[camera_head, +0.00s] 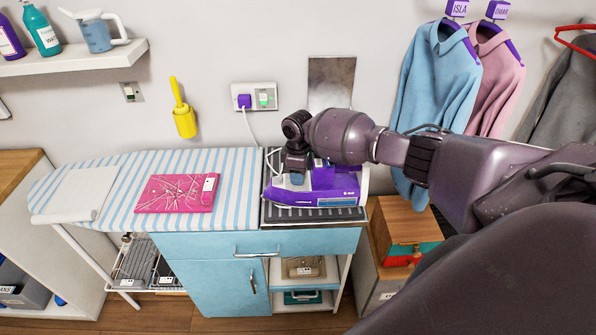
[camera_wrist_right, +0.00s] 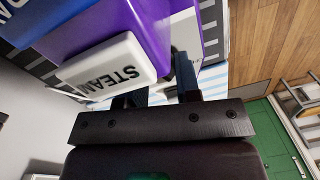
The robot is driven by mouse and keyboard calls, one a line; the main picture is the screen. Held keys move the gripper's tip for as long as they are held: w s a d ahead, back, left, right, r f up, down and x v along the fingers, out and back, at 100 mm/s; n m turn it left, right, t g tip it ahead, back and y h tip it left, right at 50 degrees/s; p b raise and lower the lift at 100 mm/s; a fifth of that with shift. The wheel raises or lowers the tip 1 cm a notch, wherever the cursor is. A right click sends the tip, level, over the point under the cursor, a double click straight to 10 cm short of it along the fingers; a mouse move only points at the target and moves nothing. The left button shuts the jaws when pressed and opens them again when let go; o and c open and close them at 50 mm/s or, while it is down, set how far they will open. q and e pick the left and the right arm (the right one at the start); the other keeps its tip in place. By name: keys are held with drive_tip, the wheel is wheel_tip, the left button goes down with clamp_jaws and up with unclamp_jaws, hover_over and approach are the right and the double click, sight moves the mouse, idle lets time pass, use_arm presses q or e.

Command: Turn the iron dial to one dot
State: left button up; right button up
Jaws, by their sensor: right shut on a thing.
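The purple iron (camera_head: 325,186) lies on a dark ribbed rest at the right end of the ironing board. My right gripper (camera_head: 297,177) reaches down onto the top of the iron. In the right wrist view the two dark fingers (camera_wrist_right: 161,87) are close to the iron's purple body (camera_wrist_right: 148,32), beside a white block (camera_wrist_right: 103,68) marked STEAM. The right gripper is shut on the iron dial, which the fingers mostly hide; its setting and dots cannot be read. My left gripper is not in view.
A wall socket (camera_head: 254,97) holds a purple plug with a cord. A yellow bottle-like holder (camera_head: 185,122) hangs on the wall. Shirts (camera_head: 435,85) hang at the right, above a wooden box (camera_head: 402,222).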

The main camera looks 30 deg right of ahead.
idle(0.3)
drive_tip(key=o, duration=0.9)
drive_tip(key=r, duration=1)
drive_tip(key=shift+w+d+r, duration=0.2)
drive_tip(key=shift+r, duration=0.2)
